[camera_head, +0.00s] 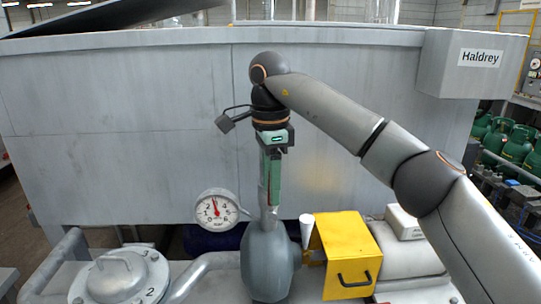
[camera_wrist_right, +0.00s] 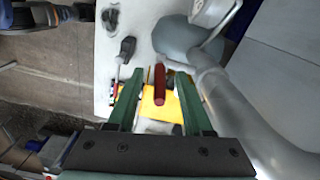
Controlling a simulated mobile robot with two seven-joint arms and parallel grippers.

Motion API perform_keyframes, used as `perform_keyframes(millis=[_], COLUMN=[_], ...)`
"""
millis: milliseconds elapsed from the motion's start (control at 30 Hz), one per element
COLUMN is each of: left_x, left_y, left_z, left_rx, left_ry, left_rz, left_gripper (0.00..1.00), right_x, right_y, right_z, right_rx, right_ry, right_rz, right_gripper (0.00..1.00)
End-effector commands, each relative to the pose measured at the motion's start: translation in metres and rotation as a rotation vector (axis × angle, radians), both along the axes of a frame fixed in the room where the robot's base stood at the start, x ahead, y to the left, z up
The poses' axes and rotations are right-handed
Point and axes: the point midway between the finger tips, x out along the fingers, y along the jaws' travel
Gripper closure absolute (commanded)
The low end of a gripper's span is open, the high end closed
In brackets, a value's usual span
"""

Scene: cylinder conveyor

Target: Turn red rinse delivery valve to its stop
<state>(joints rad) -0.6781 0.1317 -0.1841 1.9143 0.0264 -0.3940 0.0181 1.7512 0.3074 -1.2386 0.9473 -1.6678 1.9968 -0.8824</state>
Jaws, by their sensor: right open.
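The red valve handle (camera_wrist_right: 160,84) shows in the right wrist view as a red bar. It appears between the two green fingers of my right gripper (camera_wrist_right: 160,74), with gaps on both sides. Whether it lies at fingertip depth is hard to tell. In the head view my right gripper (camera_head: 270,198) points down above a rounded grey vessel (camera_head: 267,262), fingers seen nearly edge-on. No red handle shows there; the gripper and pipe may hide it. The gripper is open and holds nothing. My left gripper is in neither view.
A yellow box (camera_head: 345,243) with a dark handle and a white cone (camera_head: 307,228) stand right of the vessel. A dial gauge (camera_head: 216,210) is left of the gripper. A bolted flange (camera_head: 122,277) and pipes fill the lower left. A large grey tank (camera_head: 120,120) rises behind.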

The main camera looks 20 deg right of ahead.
Motion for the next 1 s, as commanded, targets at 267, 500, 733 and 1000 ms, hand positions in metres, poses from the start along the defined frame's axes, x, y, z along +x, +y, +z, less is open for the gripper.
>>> perform_keyframes(millis=[267, 500, 733, 1000], left_x=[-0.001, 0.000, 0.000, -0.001], left_y=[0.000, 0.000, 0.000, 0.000], left_z=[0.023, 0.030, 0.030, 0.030], left_rx=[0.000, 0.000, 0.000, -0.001], left_ry=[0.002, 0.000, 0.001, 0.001], left_rz=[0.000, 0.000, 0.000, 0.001], left_gripper=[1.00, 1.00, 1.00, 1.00], right_x=[0.000, 0.000, 0.000, 0.000], right_y=[0.002, 0.002, 0.002, 0.002], right_z=[0.071, 0.097, 0.104, 0.104], right_rx=[-0.001, -0.001, 0.000, 0.000], right_ry=[-0.004, -0.001, -0.001, 0.000], right_rz=[-0.001, 0.001, 0.002, 0.002], right_gripper=[0.49, 0.49, 0.49, 0.49])
